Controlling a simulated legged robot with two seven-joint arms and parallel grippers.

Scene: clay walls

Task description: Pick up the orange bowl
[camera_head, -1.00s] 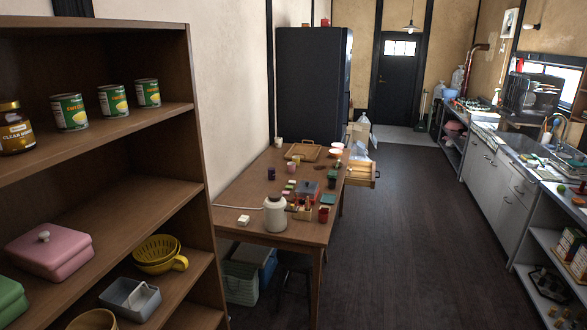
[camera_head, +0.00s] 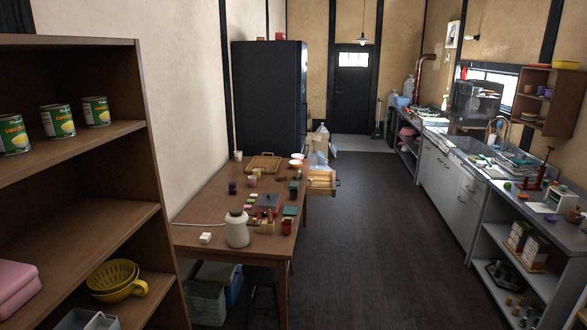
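I cannot tell for certain which thing is the orange bowl. A low orange dish or bowl (camera_head: 565,64) sits on top of the small wooden wall shelf at the upper right. Small pale pink-orange bowls (camera_head: 297,161) stand at the far right corner of the wooden table, too small to make out well. Neither of my grippers shows in the head view.
A wooden shelf unit (camera_head: 95,190) stands close on the left, with green cans and a yellow colander (camera_head: 115,278). The wooden table (camera_head: 190,220) is crowded. A counter with a sink (camera_head: 480,155) lines the right. The dark floor (camera_head: 375,230) between is clear.

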